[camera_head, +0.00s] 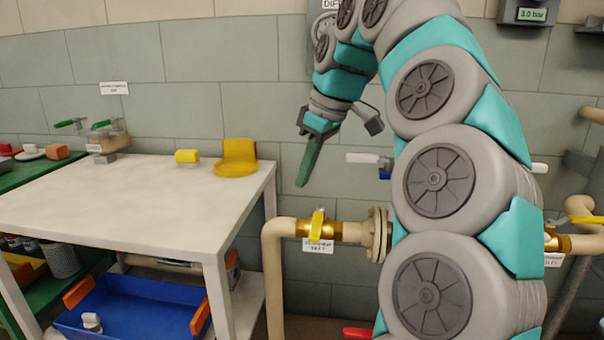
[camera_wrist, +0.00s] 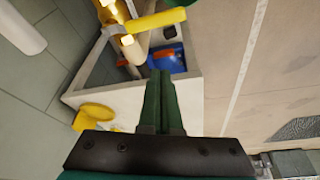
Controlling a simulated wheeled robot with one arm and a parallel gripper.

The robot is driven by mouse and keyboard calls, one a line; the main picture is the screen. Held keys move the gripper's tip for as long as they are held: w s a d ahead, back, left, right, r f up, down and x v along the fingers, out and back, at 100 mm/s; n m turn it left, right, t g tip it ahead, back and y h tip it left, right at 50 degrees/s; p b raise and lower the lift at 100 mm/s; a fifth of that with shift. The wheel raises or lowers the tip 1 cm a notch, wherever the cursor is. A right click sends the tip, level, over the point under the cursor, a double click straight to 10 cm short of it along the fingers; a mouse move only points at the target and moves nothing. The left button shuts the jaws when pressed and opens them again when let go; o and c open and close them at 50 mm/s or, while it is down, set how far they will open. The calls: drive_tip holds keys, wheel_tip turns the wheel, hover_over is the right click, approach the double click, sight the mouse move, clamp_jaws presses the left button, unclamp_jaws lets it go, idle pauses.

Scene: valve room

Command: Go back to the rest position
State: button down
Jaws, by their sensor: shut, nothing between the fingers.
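My gripper (camera_head: 309,160) hangs from my arm in front of the tiled wall, with its green fingers pointing down. In the wrist view its fingers (camera_wrist: 161,88) lie together with nothing between them. In the head view it is above the brass valve with a yellow handle (camera_head: 317,225) and apart from it. The same kind of valve handle (camera_wrist: 156,21) shows at the top of the wrist view. My arm hides part of the pipe and wall on the right.
A white table (camera_head: 130,190) on the left bears a yellow holder (camera_head: 236,160) and a small yellow block (camera_head: 187,156). A blue crate (camera_head: 135,312) with orange handles sits on its lower shelf. A beige pipe (camera_head: 273,270) runs right of the table. A white-handled valve (camera_head: 362,158) is on the wall.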

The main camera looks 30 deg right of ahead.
drive_tip(key=s+a+f+g, duration=0.1)
drive_tip(key=s+a+f, duration=0.3)
drive_tip(key=a+f, duration=0.25)
drive_tip(key=s+a+f+g, duration=0.1)
drive_tip(key=s+a+f, duration=0.35)
drive_tip(key=a, duration=0.35)
drive_tip(key=s+a+f+m+g+h, duration=0.1)
drive_tip(key=s+a+f+m, duration=0.1)
drive_tip(key=s+f, duration=0.6)
drive_tip(key=s+a+f+m+g, duration=0.2)
drive_tip(key=s+f+m, duration=0.1)
drive_tip(key=s+f, duration=0.5)
drive_tip(key=shift+s+f+m+h, duration=0.15)
drive_tip(key=shift+f+m+h, duration=0.2)
drive_tip(key=shift+f, duration=0.45)
drive_tip(key=shift+d, duration=0.15)
